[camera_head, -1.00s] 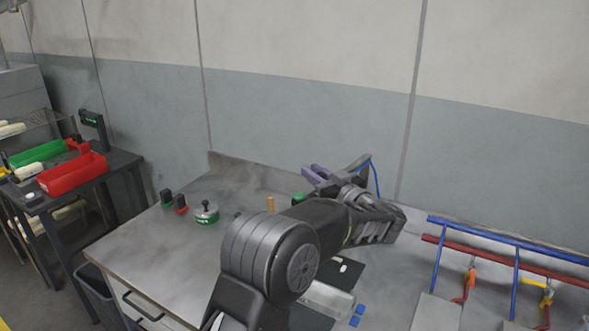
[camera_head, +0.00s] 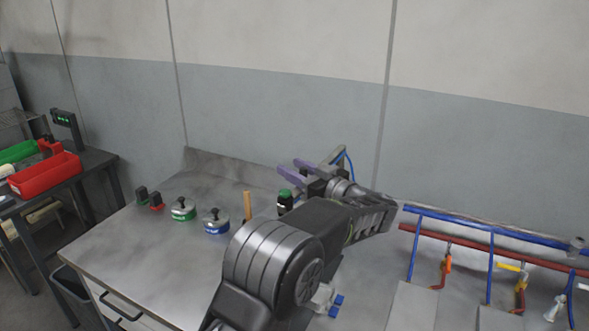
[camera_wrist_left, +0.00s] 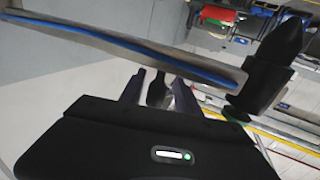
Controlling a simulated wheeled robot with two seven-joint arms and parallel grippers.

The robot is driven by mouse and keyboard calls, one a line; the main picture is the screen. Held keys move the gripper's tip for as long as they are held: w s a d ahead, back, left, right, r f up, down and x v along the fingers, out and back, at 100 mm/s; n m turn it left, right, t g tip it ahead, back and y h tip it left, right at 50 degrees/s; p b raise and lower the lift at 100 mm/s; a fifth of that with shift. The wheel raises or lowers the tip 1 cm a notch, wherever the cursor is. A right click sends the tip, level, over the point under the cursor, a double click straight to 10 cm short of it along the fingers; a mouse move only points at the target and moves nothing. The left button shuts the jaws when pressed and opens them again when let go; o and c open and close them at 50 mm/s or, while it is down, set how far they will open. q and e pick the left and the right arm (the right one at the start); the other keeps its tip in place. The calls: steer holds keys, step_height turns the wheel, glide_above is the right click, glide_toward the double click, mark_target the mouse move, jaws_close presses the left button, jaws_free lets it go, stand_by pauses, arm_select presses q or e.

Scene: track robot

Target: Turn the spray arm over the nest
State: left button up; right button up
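The spray arm, a grey bar with a blue tube (camera_head: 348,163), stands at the back of the bench just beyond my left gripper (camera_head: 296,169). In the left wrist view the bar (camera_wrist_left: 120,40) runs close across the picture to a black nozzle-like part (camera_wrist_left: 275,65). My left gripper's purple fingers point left in the head view and are apart. In the wrist view the fingers (camera_wrist_left: 160,90) also stand apart, with a dark shape between them that I cannot identify. Contact with the spray arm cannot be told. My left arm hides the bench where a nest could be. My right gripper is not in view.
A green-labelled tin (camera_head: 183,210) and a blue-labelled tin (camera_head: 216,222) stand on the bench (camera_head: 130,235), left of my arm. A green-capped bottle (camera_head: 285,201) stands beside the gripper. Blue and red pipes (camera_head: 490,232) are at right; a red bin (camera_head: 45,174) is at far left.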

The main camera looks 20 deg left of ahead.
arm_select(q)
steer(key=shift+d, duration=0.1)
steer(key=shift+d, duration=0.45)
steer(key=b+v, duration=0.1)
steer(key=v, duration=0.5)
steer(key=shift+b, duration=0.4)
steer(key=shift+s+d, duration=0.2)
steer(key=shift+d, duration=0.1)
